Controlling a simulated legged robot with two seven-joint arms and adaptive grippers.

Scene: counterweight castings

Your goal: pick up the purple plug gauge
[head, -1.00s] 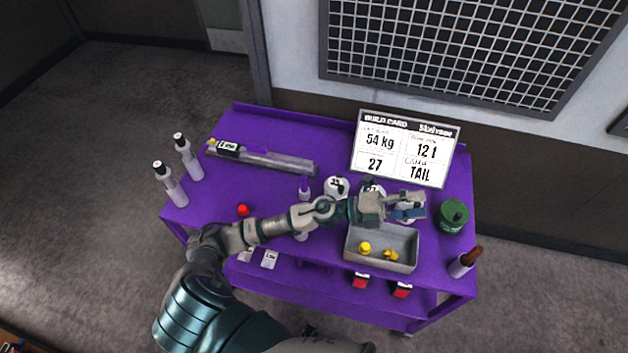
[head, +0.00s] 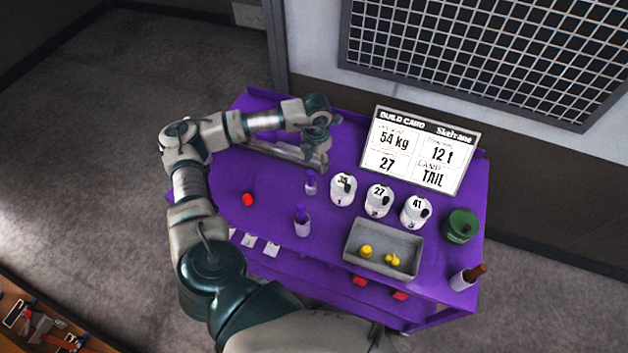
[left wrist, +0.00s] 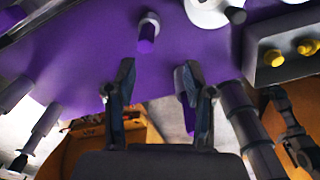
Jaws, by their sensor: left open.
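Two small upright pieces with purple tops and pale bodies stand on the purple cart top. The farther one (head: 311,183) is left of the white castings; the nearer one (head: 302,221) is left of the tray. I cannot tell from the frames which is meant by the purple plug gauge. My left gripper (head: 322,165) is above the cart, behind the farther piece. In the left wrist view, my left gripper (left wrist: 158,78) is open with nothing between its fingers. The farther piece (left wrist: 148,33) shows beyond the fingertips; the nearer one (left wrist: 188,90) is partly hidden by a finger. My right gripper is not in view.
White numbered castings (head: 378,200) stand in a row before the build card (head: 422,150). A grey tray (head: 350,250) holds yellow pieces. My arm covers the back left.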

